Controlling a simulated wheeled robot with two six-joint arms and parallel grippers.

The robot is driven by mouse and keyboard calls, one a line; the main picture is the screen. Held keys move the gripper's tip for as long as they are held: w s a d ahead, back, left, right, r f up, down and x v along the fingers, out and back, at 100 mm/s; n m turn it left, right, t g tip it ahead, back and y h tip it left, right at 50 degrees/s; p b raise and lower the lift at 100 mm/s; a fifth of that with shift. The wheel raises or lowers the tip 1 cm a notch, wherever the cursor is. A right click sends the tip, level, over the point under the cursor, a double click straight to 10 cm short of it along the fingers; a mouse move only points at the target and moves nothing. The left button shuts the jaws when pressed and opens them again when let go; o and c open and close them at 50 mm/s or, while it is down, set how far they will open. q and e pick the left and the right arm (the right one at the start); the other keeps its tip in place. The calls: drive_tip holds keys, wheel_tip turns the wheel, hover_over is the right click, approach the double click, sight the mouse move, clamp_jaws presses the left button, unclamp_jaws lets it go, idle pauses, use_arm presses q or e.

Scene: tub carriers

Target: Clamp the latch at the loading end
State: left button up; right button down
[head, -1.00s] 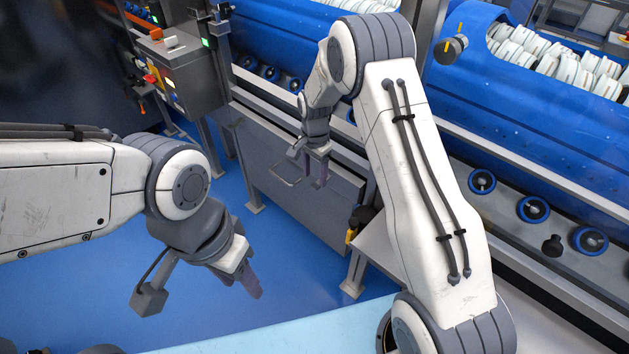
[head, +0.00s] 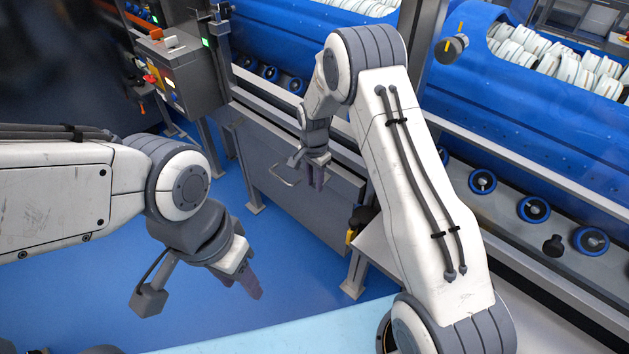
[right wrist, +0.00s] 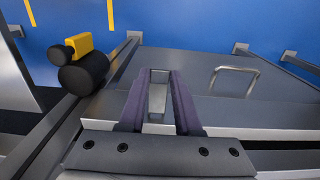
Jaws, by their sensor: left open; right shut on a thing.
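My right gripper (head: 317,178) is at the grey panel beside the conveyor, fingers pointing down. In the right wrist view its two purple fingers (right wrist: 157,92) stand on either side of a narrow grey metal piece, the latch (right wrist: 158,98), and are shut on it. In the head view the fingers and arm hide the latch. My left gripper (head: 250,280) is open and empty above the blue floor, apart from everything.
A bent wire handle (right wrist: 235,70) sits on the grey panel (right wrist: 200,68) beside the right gripper. A black-and-yellow knob (right wrist: 82,66) is near the rail on the other side. A control box (head: 185,72) stands at upper left. Blue tubs (head: 560,125) hold white items.

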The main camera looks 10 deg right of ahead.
drive_tip(key=shift+a+f+b, duration=0.1)
drive_tip(key=shift+f+b, duration=0.2)
drive_tip(key=shift+b, duration=0.3)
wheel_tip(320, 180, down, 7)
drive_tip(key=w+d+t+h+b, duration=0.1)
drive_tip(key=t+h+b, duration=0.7)
drive_tip(key=b, duration=3.9)
drive_tip(key=shift+d+r+h, duration=0.2)
drive_tip(key=shift+d+h, duration=0.2)
drive_tip(key=shift+h, duration=1.8)
drive_tip(key=c, duration=0.6)
unclamp_jaws()
